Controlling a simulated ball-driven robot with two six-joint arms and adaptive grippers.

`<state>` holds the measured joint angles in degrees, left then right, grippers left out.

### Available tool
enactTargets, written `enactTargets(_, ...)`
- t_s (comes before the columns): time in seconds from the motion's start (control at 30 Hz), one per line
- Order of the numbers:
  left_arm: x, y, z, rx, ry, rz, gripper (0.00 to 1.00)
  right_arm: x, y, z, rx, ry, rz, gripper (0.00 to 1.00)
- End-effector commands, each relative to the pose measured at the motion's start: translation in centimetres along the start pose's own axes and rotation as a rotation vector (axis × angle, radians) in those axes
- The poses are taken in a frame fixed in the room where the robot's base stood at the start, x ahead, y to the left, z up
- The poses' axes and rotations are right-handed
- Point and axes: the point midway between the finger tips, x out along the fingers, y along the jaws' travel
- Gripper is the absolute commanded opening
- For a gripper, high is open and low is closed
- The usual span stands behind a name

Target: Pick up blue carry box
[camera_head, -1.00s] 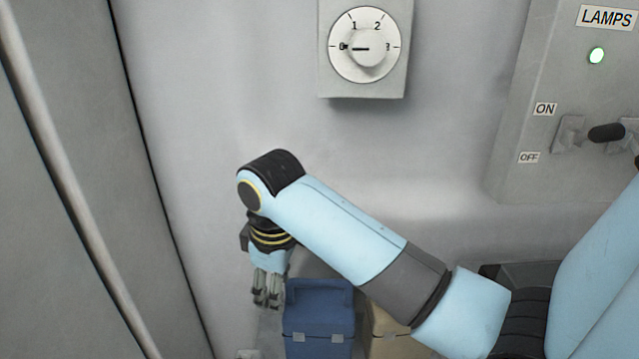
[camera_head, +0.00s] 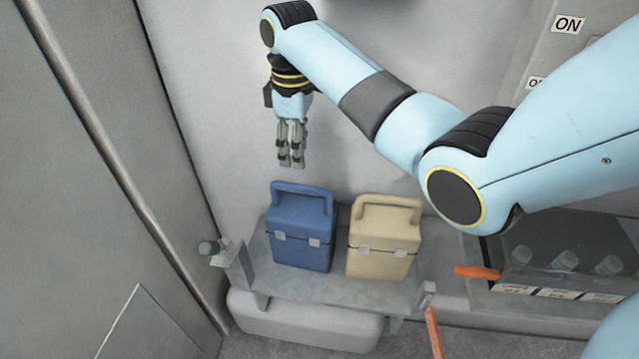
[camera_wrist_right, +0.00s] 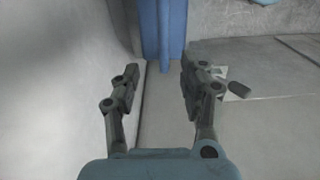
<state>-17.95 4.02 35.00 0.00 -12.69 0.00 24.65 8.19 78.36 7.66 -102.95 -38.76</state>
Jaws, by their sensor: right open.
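The blue carry box (camera_head: 302,235) stands upright on a grey shelf (camera_head: 330,288) in the head view, with its handle up and two pale latches on its front. My right gripper (camera_head: 291,165) hangs fingers down above the box, apart from it. In the right wrist view my right gripper (camera_wrist_right: 160,85) is open with nothing between its fingers. Part of the blue box (camera_wrist_right: 164,25) shows beyond the fingertips at the top of that view. My left gripper is not in view.
A beige carry box (camera_head: 384,240) stands just right of the blue one. A tray with jars (camera_head: 565,260) and an orange handle (camera_head: 478,272) are further right. A grey wall rises behind, and a grey panel (camera_head: 90,180) stands on the left.

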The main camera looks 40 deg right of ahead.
Motion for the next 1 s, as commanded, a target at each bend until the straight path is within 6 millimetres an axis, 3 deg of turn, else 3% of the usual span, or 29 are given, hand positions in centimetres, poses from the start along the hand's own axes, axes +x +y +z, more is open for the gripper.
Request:
enactTargets(0.2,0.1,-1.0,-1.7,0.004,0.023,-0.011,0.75,3.7,-0.1,0.1,0.001,-0.003,-0.003,0.43)
enactTargets(0.37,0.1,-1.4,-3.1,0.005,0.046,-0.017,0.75,5.0,-0.1,0.1,0.0,-0.001,-0.001,0.43)
enactTargets(0.7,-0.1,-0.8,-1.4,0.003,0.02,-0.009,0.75,9.6,-0.6,0.7,0.0,-0.002,-0.002,0.43)
enactTargets(1.0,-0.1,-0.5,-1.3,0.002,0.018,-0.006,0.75,10.1,-0.6,0.7,0.0,0.0,0.0,0.42)
